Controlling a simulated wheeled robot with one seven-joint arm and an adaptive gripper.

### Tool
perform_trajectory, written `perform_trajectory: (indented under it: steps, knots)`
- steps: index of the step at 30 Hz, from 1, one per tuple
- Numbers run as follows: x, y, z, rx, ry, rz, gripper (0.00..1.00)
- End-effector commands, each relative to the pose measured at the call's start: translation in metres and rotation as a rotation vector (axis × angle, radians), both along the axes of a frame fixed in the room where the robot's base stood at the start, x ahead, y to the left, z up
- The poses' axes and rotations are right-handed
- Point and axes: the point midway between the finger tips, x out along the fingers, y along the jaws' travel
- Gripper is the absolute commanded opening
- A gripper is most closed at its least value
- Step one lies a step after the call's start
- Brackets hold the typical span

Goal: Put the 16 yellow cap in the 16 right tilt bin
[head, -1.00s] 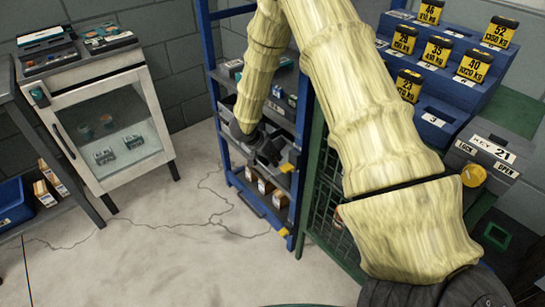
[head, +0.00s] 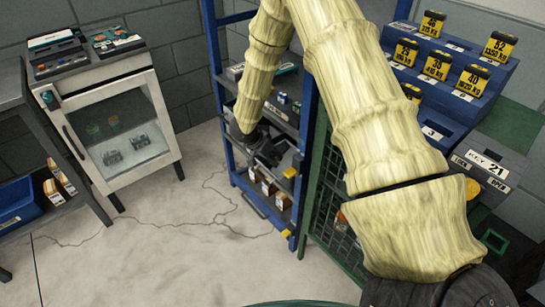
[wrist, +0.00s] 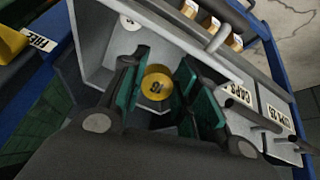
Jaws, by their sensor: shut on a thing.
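The yellow cap (wrist: 157,84), a round disc with a dark upside-down "16", shows between the green-padded fingers of my gripper (wrist: 160,88) in the wrist view. My gripper is shut on it. A grey bin (wrist: 92,68) with a white round label lies behind and around the fingers. Labels reading "CAPS" (wrist: 240,90) and another (wrist: 279,120), hard to read, are on grey fronts at the right. I cannot tell which bin is the right tilt bin. In the head view my gripper (head: 264,150) is at the blue rack's bins, and the cap is hidden.
The blue rack (head: 219,75) holds small boxes above and below the bins. A green mesh panel (head: 335,205) stands right of it. Numbered yellow weights sit on a blue stepped stand (head: 440,90). A white glass-door cabinet (head: 125,130) stands left. Floor (head: 170,240) between is clear.

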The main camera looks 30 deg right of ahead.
Motion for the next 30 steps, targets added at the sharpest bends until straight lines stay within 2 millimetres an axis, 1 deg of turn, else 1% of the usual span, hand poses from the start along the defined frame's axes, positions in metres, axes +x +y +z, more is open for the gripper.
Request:
perform_trajectory:
  steps: [1, 19, 30]
  knots:
    - [0.000, 0.001, 0.004, 0.000, 0.000, 0.000, 0.19]
    - [-0.001, 0.012, 0.023, 0.000, 0.000, 0.001, 0.19]
    - [-0.001, 0.014, 0.023, 0.000, 0.000, 0.000, 0.19]
